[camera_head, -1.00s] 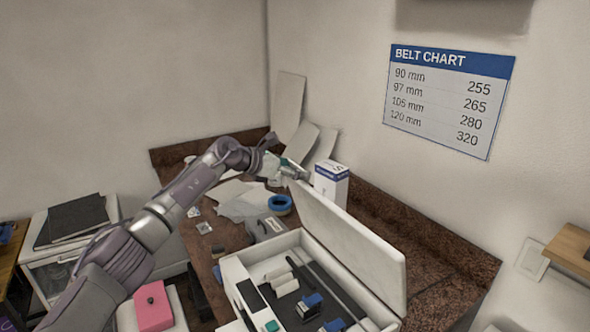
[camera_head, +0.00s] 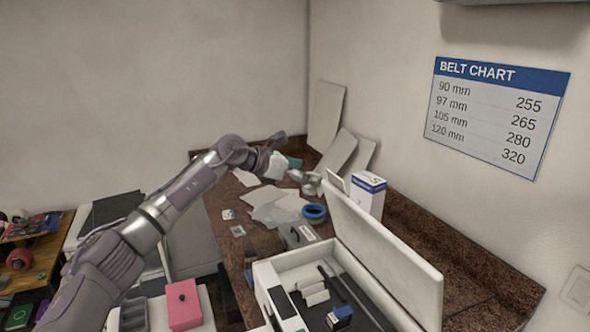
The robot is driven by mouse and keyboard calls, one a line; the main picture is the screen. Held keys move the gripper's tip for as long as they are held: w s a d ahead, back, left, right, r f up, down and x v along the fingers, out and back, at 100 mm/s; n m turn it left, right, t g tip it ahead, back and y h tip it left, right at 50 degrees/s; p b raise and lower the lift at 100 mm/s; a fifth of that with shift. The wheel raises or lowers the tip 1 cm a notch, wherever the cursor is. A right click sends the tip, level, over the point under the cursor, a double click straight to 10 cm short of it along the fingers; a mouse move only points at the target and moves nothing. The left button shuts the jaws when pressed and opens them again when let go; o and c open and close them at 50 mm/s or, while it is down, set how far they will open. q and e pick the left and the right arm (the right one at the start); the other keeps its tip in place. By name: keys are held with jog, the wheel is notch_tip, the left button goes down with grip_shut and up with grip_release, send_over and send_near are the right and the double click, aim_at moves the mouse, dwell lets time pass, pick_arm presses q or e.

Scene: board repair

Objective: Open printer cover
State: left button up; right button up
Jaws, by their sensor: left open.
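The white printer (camera_head: 262,275) stands on the brown counter at the lower middle. Its cover (camera_head: 385,258) is raised and leans back toward the wall, and the dark inside with several small parts, one of them blue, shows. My right gripper is not in view.
A white and blue box (camera_head: 369,195) stands behind the cover. A blue tape roll (camera_head: 314,212), papers (camera_head: 276,210) and a grey device (camera_head: 298,236) lie on the counter. Pale panels (camera_head: 326,115) lean in the corner. A pink box (camera_head: 184,304) is at the lower left.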

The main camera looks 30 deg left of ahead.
pick_arm(q)
jog(key=shift+v, duration=2)
